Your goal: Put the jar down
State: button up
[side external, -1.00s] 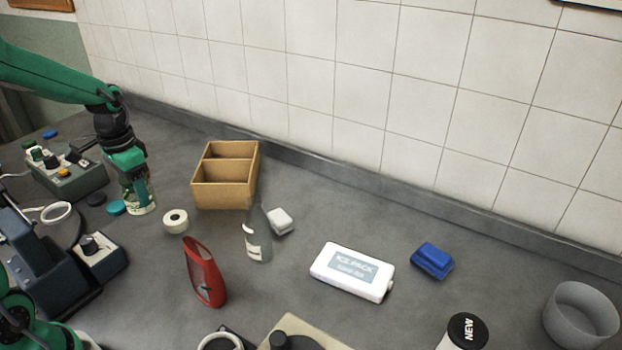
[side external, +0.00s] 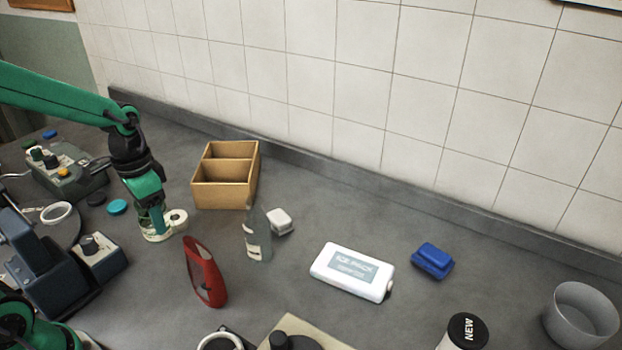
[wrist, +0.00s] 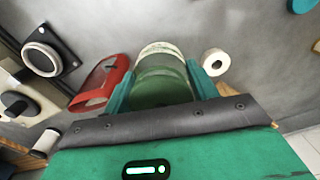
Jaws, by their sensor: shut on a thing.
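The jar (side external: 158,237) is clear glass with a pale band, and it looks greenish in the wrist view (wrist: 160,72). My gripper (side external: 156,222) is shut on it from above, with one green finger on each side in the wrist view. The jar looks upright in the side view. Its base is low over the grey worktop, and I cannot tell whether it touches. The upper part of the jar is hidden by the fingers.
A white tape roll (side external: 179,217) is close beside the jar on the right. A control box (side external: 101,258) is to the left.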

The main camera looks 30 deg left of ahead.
aim_at(160, 238)
jog(key=shift+s+d, duration=0.25)
jog(key=shift+d, duration=0.3)
jog(key=shift+f, duration=3)
jog(key=shift+f, duration=0.1)
jog(key=shift+f, duration=1.95)
jog(key=shift+f, duration=0.1)
jog(key=o, duration=1.1)
jog(key=shift+c, duration=0.2)
jog(key=shift+r, duration=6.1)
